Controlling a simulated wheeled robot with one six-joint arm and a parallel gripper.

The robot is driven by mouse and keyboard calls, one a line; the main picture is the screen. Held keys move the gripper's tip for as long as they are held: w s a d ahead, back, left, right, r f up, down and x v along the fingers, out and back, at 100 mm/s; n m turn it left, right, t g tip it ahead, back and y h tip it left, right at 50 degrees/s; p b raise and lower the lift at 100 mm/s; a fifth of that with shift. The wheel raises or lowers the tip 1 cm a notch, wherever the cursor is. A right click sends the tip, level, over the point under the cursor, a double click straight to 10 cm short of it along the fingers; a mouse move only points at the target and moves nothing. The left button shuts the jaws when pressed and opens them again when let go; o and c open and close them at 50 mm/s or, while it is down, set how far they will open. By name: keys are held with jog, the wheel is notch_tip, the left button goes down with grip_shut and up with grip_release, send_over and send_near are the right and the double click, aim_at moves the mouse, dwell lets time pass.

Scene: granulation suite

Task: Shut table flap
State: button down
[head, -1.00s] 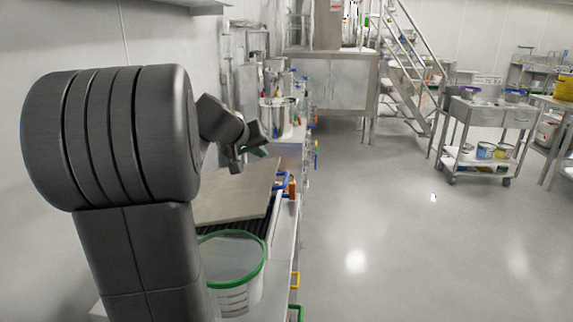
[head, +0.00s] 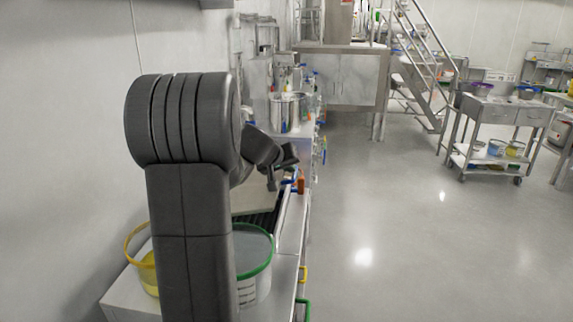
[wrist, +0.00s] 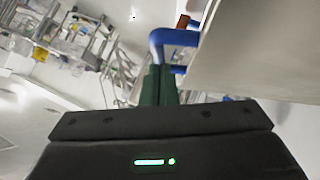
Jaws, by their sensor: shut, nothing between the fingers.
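The table flap appears as a flat beige-grey board (head: 252,198) on the bench along the left wall, partly hidden behind my arm. It lies over a black ribbed surface (head: 266,221); I cannot tell its exact tilt. In the wrist view the board (wrist: 262,45) fills the upper right, close to my fingers. A blue handle (wrist: 172,40) stands at its edge, just beyond the fingertips. My gripper (wrist: 159,70) is shut and empty, its dark green fingers together beside the board's edge. In the head view my gripper (head: 272,183) is over the board's far right part.
A green-rimmed clear bucket (head: 252,265) and a yellow-rimmed bucket (head: 138,245) stand on the near bench. An orange-brown bottle (head: 301,185) is near the board's right edge. Steel pots (head: 285,112) stand farther back. The floor to the right is open.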

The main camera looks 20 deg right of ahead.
aim_at(291, 182)
jog(key=shift+y, duration=0.4)
jog(key=f+b, duration=0.3)
jog(key=d+f+b, duration=0.1)
jog(key=f+b, duration=0.2)
jog(key=s+f+b, duration=0.1)
jog(key=f+b, duration=0.3)
jog(key=shift+s+d+f, duration=0.1)
jog(key=shift+d, duration=0.3)
jog(key=shift+s+f, duration=0.1)
jog(key=shift+f, duration=0.1)
jog(key=shift+s+f, duration=0.1)
jog(key=shift+f, duration=0.1)
jog(key=shift+r, duration=0.1)
jog(key=r, duration=0.2)
jog(key=r+p, duration=0.1)
jog(key=a+r+p, duration=0.1)
jog(key=r, duration=0.1)
jog(key=shift+w+r, duration=0.25)
jog(key=shift+r, duration=0.1)
jog(key=s+v, duration=0.1)
jog(key=v, duration=0.8)
jog(key=shift+d+p, duration=0.35)
jog(key=shift+p, duration=0.1)
jog(key=shift+r, duration=0.1)
